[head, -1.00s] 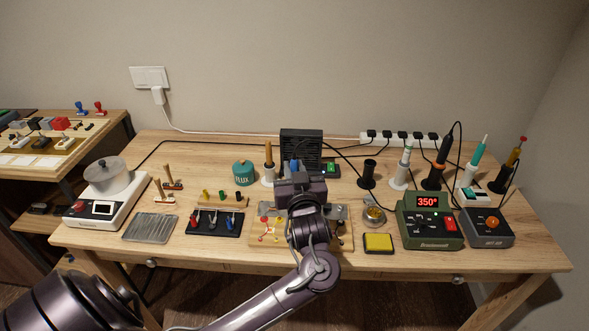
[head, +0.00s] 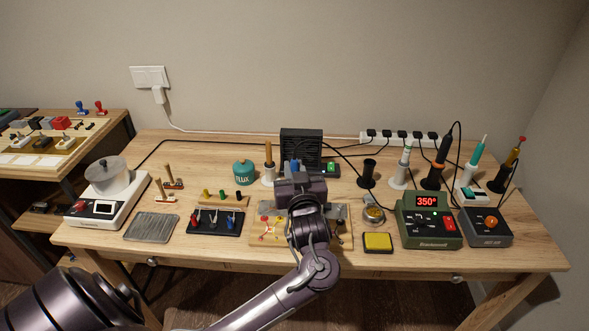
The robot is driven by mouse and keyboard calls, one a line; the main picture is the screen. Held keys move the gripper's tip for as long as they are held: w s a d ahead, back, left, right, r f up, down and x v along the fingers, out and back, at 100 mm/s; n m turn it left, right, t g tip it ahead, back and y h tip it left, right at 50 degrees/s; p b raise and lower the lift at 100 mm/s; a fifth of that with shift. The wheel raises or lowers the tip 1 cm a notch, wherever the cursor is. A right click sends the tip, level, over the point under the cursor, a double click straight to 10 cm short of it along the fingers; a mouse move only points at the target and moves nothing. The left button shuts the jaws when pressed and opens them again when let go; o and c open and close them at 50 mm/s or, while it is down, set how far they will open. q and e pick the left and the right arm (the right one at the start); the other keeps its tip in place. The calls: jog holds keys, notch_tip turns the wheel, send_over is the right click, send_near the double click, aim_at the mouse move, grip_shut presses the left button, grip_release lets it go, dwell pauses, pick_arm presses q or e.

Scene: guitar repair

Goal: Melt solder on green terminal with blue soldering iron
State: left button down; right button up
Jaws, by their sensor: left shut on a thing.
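My left gripper (head: 297,177) is over the middle of the table, above the back of a wooden board (head: 262,239). It is shut on the blue soldering iron (head: 294,165), of which only a small blue part shows just past the gripper. The iron's tip is hidden. The board carries red and yellow parts at its left and grey metal plates. My gripper and wrist cover the middle of the board. I cannot make out the green terminal there; it may be hidden behind my arm. My right gripper is not in view.
An empty black stand (head: 368,172) is right of my gripper, near several irons in stands. A green station (head: 430,220) reads 350°. A yellow sponge (head: 378,242), a solder spool (head: 373,213) and a black fan box (head: 301,145) are close to my arm.

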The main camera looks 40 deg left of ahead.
pick_arm(q)
jog(key=shift+f, duration=0.2)
jog(key=shift+f, duration=0.35)
jog(key=shift+f+b, duration=0.2)
jog(key=shift+b, duration=0.1)
dwell(0.5)
jog(key=shift+p, duration=1.3)
dwell(3.3)
jog(key=shift+r, duration=0.15)
notch_tip(320, 180, up, 7)
jog(key=p, duration=0.7)
jog(key=shift+a, duration=0.1)
